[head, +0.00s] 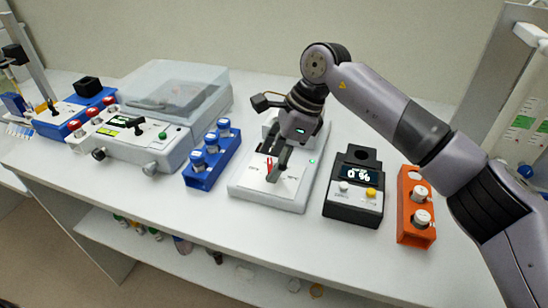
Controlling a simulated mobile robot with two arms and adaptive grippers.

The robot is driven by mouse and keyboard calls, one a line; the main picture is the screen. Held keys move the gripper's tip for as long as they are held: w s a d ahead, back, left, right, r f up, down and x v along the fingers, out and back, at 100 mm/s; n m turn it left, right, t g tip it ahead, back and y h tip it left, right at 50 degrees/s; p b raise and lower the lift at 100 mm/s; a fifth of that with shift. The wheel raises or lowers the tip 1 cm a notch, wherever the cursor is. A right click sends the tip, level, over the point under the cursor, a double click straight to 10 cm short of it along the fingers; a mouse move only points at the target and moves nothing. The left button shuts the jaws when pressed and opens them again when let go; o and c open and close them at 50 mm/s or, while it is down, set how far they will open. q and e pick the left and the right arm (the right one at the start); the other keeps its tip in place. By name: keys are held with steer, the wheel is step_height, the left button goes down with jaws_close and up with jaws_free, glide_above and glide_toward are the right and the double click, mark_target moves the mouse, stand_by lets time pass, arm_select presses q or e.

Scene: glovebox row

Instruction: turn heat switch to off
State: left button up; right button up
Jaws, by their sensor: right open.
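A small white device (262,194) stands in the middle of the bench, with a green light at its right side and small labels on its sloped front. The labels are too small to read, so I cannot tell if this is the heat switch. A thin red part (268,163) shows on the front, beside my fingers. My right gripper (275,172) reaches down over this front from above; it is open, and its fingers hide part of the panel. I cannot tell whether they touch it. My left gripper is not in view.
Left of the device stand a blue vial rack (205,177) and a white machine (125,150) with a clear lid, black lever and knobs. Right are a black meter (351,208) with a display and an orange rack (412,232). The bench front edge is clear.

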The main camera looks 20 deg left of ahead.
steer(key=v, duration=1.2)
